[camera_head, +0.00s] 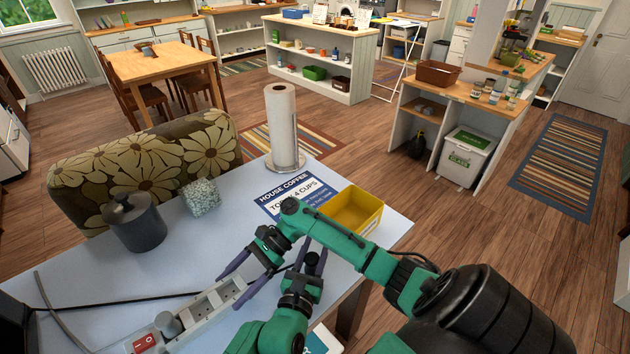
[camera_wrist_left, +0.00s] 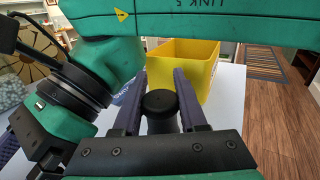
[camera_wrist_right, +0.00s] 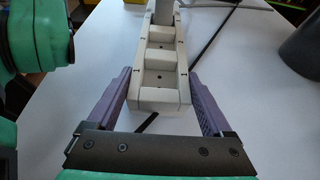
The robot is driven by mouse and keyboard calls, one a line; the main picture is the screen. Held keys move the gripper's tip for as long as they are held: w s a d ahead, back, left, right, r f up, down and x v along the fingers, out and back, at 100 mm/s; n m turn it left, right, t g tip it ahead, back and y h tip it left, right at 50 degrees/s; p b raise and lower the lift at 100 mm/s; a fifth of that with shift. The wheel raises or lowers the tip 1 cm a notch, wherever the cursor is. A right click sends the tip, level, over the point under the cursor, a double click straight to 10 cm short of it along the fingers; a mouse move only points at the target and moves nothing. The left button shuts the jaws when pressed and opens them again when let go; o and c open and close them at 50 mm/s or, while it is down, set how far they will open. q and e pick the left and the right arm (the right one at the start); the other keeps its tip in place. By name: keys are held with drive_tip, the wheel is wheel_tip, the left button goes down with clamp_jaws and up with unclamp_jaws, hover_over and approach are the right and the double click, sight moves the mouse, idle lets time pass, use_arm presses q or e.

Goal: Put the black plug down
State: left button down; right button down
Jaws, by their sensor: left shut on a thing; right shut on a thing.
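The black plug (camera_head: 311,260) is round-topped and sits between the purple fingers of my left gripper (camera_head: 315,256), above the table's right part. The left wrist view shows the plug (camera_wrist_left: 159,103) upright between the fingers, with the yellow bin beyond. My right gripper (camera_head: 231,289) is shut around the end of the white power strip (camera_head: 205,308). In the right wrist view the strip (camera_wrist_right: 160,68) has open sockets near the fingers and a plug standing farther along. Its red switch (camera_head: 145,343) is at the far end. The plug's underside is hidden.
The yellow bin (camera_head: 352,212) looks empty and stands at the table's right edge, beside a House Coffee sheet (camera_head: 285,192). A paper towel roll (camera_head: 283,125), dark canister (camera_head: 136,224) and speckled cube (camera_head: 201,197) stand farther back. Black cables cross the left side. My arms cross closely.

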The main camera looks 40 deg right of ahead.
use_arm(q)
drive_tip(key=shift+f, duration=0.85)
use_arm(e)
drive_tip(key=shift+d, duration=0.1)
use_arm(q)
drive_tip(key=shift+a, duration=0.1)
drive_tip(key=shift+s+f, duration=0.1)
drive_tip(key=shift+f, duration=0.05)
drive_tip(key=shift+c, duration=2.3)
unclamp_jaws()
drive_tip(key=shift+s+a, duration=0.1)
drive_tip(key=shift+a, duration=0.15)
drive_tip(key=v, duration=1.1)
drive_tip(key=shift+s+a, duration=0.2)
drive_tip(key=shift+a, duration=0.05)
